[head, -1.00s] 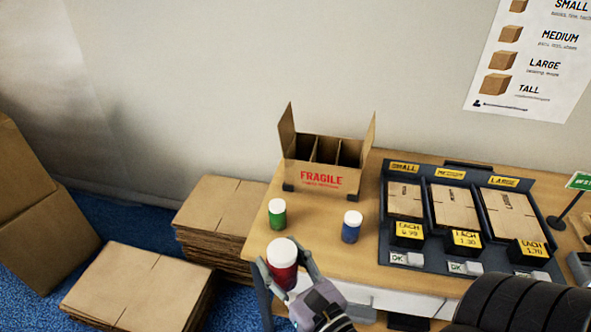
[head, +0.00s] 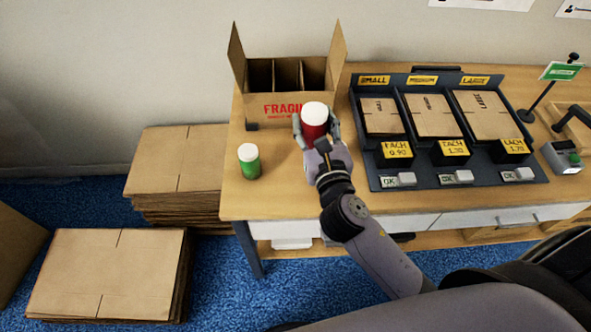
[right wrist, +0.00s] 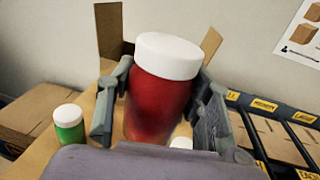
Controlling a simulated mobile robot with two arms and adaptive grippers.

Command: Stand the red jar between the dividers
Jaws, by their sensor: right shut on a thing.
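The red jar (head: 314,123) with a white lid is upright in my right gripper (head: 316,132), which is shut on it. In the head view it is in front of the FRAGILE carton and covers part of its front. In the right wrist view the red jar (right wrist: 158,100) fills the space between the fingers. The open carton (head: 262,105) stands on the table with its side flaps up and dividers (head: 274,75) making narrow compartments inside. I cannot see into the bottoms of the compartments. My left gripper is not in view.
A green jar (head: 250,162) stands on the table left of the gripper. A white lid (right wrist: 181,143) shows behind the red jar in the wrist view. A dark tray of flat cartons (head: 440,130) is to the right. Stacks of flat cardboard (head: 180,165) stand on the left.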

